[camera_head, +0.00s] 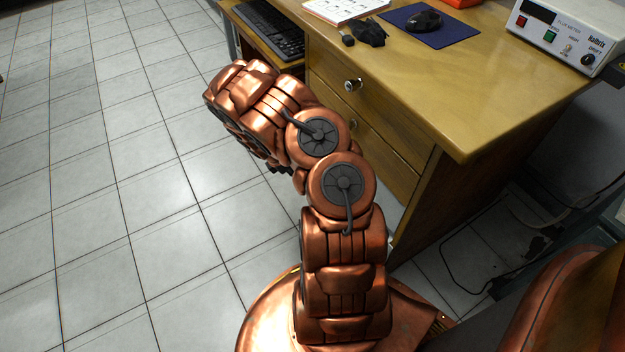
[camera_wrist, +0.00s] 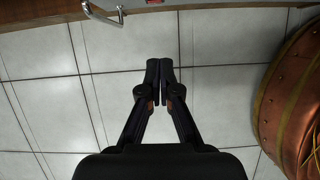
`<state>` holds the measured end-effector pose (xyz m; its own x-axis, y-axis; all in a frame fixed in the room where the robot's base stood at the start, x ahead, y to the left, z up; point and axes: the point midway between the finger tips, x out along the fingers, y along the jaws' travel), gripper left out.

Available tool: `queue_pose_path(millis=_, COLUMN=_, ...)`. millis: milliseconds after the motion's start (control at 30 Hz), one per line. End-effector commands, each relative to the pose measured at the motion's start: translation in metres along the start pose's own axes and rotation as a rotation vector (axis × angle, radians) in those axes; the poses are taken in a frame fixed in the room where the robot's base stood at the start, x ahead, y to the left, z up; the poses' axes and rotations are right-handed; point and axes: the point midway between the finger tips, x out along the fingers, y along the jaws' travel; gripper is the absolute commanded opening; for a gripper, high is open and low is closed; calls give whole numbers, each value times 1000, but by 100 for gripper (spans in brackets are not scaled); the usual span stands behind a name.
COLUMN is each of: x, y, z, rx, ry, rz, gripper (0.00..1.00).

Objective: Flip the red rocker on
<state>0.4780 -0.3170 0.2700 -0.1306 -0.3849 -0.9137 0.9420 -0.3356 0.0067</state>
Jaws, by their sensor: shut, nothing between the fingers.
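The red rocker (camera_head: 522,21) is on the front panel of a white meter box (camera_head: 565,38) at the back right of the desk in the head view. It is too small to tell which way it is tipped. A green switch (camera_head: 549,36) sits to its right on the same panel. My gripper (camera_wrist: 160,75) is shut and empty in the wrist view, over the tiled floor. It is far from the red rocker, in front of the desk. In the head view my arm hides most of it.
The wooden desk (camera_head: 480,110) has drawers with metal handles (camera_head: 353,84). A keyboard (camera_head: 268,28), a dark crumpled object (camera_head: 370,32) and a mouse (camera_head: 425,21) on a blue pad (camera_head: 450,37) lie at the back. The desk's front right top is clear. Cables (camera_head: 470,285) lie on the floor.

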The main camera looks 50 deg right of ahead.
Motion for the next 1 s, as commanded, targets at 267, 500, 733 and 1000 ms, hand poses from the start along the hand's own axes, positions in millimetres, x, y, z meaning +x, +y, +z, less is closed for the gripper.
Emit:
queue_pose_path(millis=267, x=10, y=2, z=-9, rx=-36, ry=18, rz=9, gripper=0)
queue_pose_path(millis=500, x=10, y=2, z=-9, rx=-35, ry=17, rz=8, gripper=0)
queue_pose_path(millis=733, x=28, y=2, z=-10, rx=-35, ry=17, rz=8, gripper=0)
queue_pose_path(millis=1000, x=65, y=1, z=-10, rx=-33, ry=17, rz=5, gripper=0)
